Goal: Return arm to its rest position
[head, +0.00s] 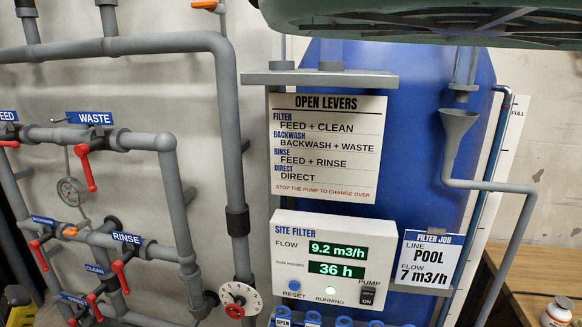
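My gripper and arm are not in view in the head view, so I cannot tell how the arm is posed. The pipe wall carries red levers: one by the WASTE sign (90,118) hangs steeply down, the waste lever (87,168). Below it are the rinse lever (121,276) by the RINSE sign (127,238) and a lever (94,308) near the DIRECT sign. The control box (289,237) reads flow 9.2 m3/h and 36 h, with a green light over RUNNING.
A large green ribbed thing (420,22) fills the top right edge; I cannot tell what it is. A grey funnel (458,128) and pipe stand before the blue tank (420,70). A numbered dial (240,299) is low centre. A wooden table (525,268) is at right with a white jar (557,312).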

